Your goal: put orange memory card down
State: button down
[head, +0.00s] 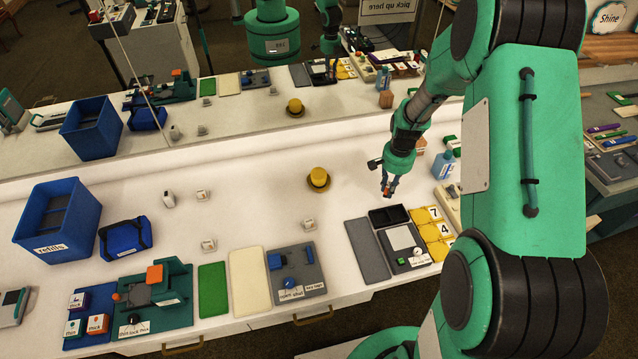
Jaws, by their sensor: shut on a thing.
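My gripper (389,184) hangs above the white counter (268,205), right of the yellow hat. It is shut on a small orange thing at its fingertips, which looks like the orange memory card (387,193). The card is small in the picture and partly covered by the fingers. It appears clear of the counter top, though the exact height is hard to tell.
A yellow hat (319,178) stands left of my gripper. Below are a black-and-grey tray device (403,240), a dark grey mat (367,251) and yellow number cards (437,230). A blue refills bin (78,231) stands far left. A mirror behind repeats the counter. Bare counter surrounds the hat.

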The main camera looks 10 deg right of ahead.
jog(key=shift+a, duration=0.1)
jog(key=w+a+n, duration=0.1)
jog(key=a, duration=0.6)
jog(key=w+a+n, duration=0.1)
jog(key=a+n, duration=0.1)
jog(key=a, duration=0.5)
jog(key=w+a+n, duration=0.1)
jog(key=a, duration=0.6)
jog(key=shift+w+n, duration=0.3)
jog(key=shift+w, duration=0.1)
jog(key=s+a+n, duration=0.1)
jog(key=a, duration=0.5)
jog(key=s+a+n, duration=0.1)
jog(key=a, duration=0.6)
jog(key=s+a+n, duration=0.1)
jog(key=a+n, duration=0.1)
jog(key=a, duration=0.5)
jog(key=shift+s+a+r, duration=0.1)
jog(key=shift+s+a, duration=0.05)
jog(key=shift+a, duration=0.05)
